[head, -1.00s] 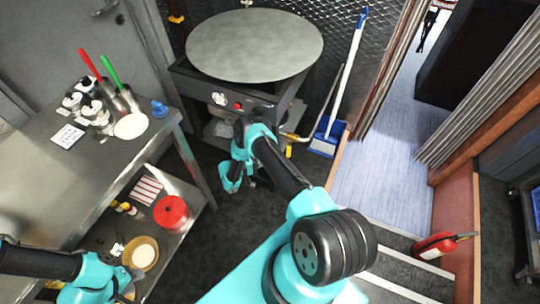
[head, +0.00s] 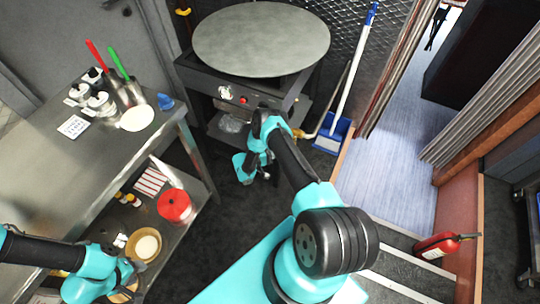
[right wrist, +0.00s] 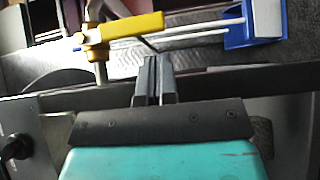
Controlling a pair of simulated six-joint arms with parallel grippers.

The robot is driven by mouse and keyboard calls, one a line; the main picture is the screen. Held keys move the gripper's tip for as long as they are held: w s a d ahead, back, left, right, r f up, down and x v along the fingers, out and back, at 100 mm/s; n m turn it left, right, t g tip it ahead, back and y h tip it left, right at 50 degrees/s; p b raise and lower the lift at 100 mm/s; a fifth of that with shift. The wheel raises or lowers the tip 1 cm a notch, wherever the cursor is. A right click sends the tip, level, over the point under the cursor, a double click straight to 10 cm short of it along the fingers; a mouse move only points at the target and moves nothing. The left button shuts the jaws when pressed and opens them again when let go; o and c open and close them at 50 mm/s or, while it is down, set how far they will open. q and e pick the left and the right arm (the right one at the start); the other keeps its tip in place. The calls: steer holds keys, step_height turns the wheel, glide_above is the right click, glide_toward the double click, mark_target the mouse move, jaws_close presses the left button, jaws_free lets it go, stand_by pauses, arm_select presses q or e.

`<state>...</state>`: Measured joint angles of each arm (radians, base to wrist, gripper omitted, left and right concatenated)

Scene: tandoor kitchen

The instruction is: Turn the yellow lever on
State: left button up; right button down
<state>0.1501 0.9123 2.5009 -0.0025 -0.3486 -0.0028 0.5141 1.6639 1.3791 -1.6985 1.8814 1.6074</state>
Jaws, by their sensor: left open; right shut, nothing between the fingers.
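The yellow lever (right wrist: 128,27) sits on a brass-coloured valve and pipe at the top of the right wrist view, its handle pointing right. In the head view only a small yellow part of it (head: 298,132) shows, beside the griddle stand and partly behind my right arm. My right gripper (right wrist: 153,65) is shut and empty, its fingertips just short of the lever handle, with a small gap in the picture. In the head view its fingers are largely hidden by my own arm. My left gripper (head: 130,277) is open at the lower left, by the steel table's lower shelf, far from the lever.
The round griddle (head: 262,40) stands on a metal stand with a red button (head: 243,100). A blue dustpan (head: 333,133) with a long-handled broom (head: 353,70) stands right of the lever. The steel table (head: 60,165) is at left, with a red pot (head: 174,207) below. Dark floor lies between.

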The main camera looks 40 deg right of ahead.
steer(key=shift+x, duration=2.15)
steer(key=shift+s+d, duration=0.1)
